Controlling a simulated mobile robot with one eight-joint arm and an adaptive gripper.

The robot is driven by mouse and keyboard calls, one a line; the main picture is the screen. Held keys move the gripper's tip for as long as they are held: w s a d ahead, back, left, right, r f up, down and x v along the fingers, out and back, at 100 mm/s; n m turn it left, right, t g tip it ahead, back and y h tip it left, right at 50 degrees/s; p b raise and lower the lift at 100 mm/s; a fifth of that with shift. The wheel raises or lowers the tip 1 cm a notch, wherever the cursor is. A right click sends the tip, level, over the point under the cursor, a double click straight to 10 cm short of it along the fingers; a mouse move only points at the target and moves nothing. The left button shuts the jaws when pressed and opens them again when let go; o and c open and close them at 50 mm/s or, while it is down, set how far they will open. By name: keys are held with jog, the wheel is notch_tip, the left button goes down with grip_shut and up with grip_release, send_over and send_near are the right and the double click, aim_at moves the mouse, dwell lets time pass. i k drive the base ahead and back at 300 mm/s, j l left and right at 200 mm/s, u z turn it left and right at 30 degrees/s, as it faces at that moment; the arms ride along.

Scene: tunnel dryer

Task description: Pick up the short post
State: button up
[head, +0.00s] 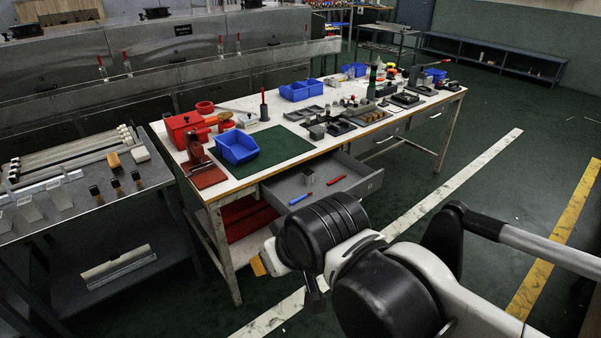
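I cannot tell for sure which thing is the short post. A small grey metal upright piece (309,177) stands inside the open drawer (356,188) of the workbench, between a blue-handled and a red-handled item. Another small upright post with a red top (264,106) stands on the bench top behind the green mat. My gripper (259,265) is at the end of my arm, in front of the drawer and apart from it. Only an orange-tan tip shows beside my wrist; the rest is hidden behind it, so its opening does not show.
The workbench top (215,183) carries a blue bin (237,147), a green mat (275,148), a red toolbox (186,129) and several small fixtures. A grey side table (75,215) stands left. The open drawer juts toward my arm. The green floor at right is clear.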

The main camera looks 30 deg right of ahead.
aim_at(307, 180)
jog(key=z, duration=1.2)
